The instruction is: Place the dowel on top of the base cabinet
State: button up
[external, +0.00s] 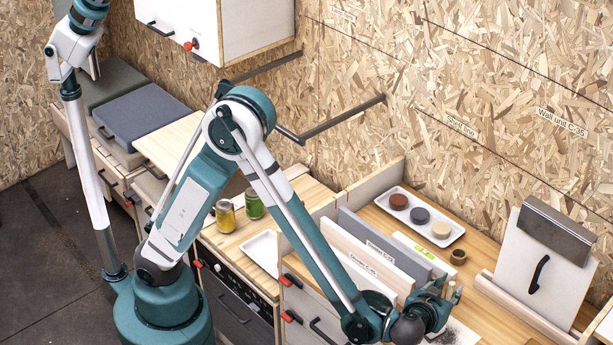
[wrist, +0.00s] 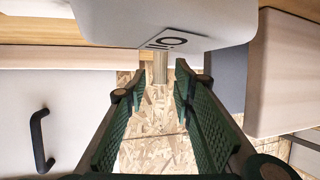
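My gripper (external: 440,290) is low over the right-hand counter in the external view, at the front of the upright panels. In the wrist view my gripper (wrist: 158,82) is open, with its two green-padded fingers apart. A short pale wooden piece, apparently the dowel (wrist: 160,68), shows between and beyond the fingertips, below a white block. I cannot tell whether the fingers touch it. In the external view a small tan upright piece shows beside the gripper, partly hidden. The base cabinets have wooden tops; a bare part of one top (external: 312,192) shows left of the panels.
Upright labelled panels (external: 370,255) stand close to my gripper. A white tray (external: 420,216) with three round pieces and a small brown cup (external: 458,257) sit behind. A white board (external: 540,262) with a black handle leans at right. Two jars (external: 240,213) stand left.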

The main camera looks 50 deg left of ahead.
jog(key=p+v, duration=0.1)
jog(key=v, duration=0.8)
jog(key=shift+s+d+r+p, duration=0.1)
jog(key=shift+s+p, duration=0.2)
dwell(0.3)
